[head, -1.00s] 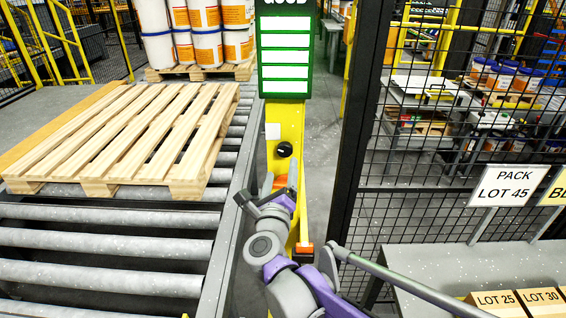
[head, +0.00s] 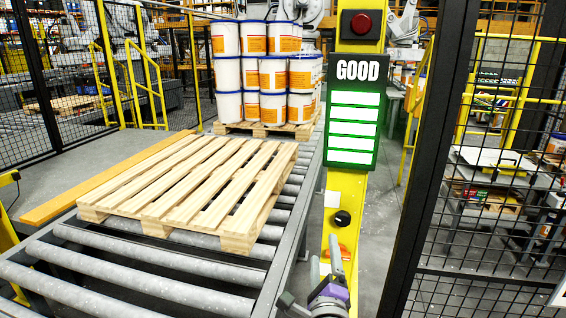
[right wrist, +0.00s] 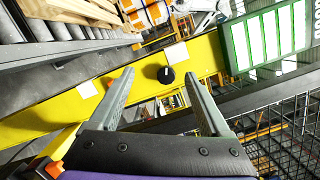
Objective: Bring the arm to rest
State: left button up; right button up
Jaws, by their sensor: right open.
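My right gripper (head: 325,264) is at the bottom of the head view, in front of the yellow post (head: 343,210) and below its black knob (head: 342,219). In the right wrist view its two grey fingers (right wrist: 158,78) stand wide apart with nothing between them. The black knob (right wrist: 166,74) shows beyond the fingers, on the yellow post. Most of my right arm is below the picture edge. My left gripper is not in view.
An empty wooden pallet (head: 190,185) lies on the roller conveyor (head: 150,285) at left. Stacked white and orange pails (head: 265,72) stand on a pallet behind. The post carries a green GOOD panel (head: 356,110) and a red button (head: 361,23). Black mesh fencing (head: 470,235) stands at right.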

jog(key=s+d+f+n+g+y, duration=0.1)
jog(key=s+d+f+n+g, duration=0.2)
jog(key=s+f+n+g, duration=0.3)
jog(key=s+d+f+n+g+y+p, duration=0.1)
jog(key=s+d+f+n+g, duration=0.3)
jog(key=s+f+n, duration=1.3)
jog(key=s+n+g, duration=0.1)
jog(key=g, duration=0.2)
jog(key=shift+s+n, duration=0.15)
jog(key=shift+n, duration=0.15)
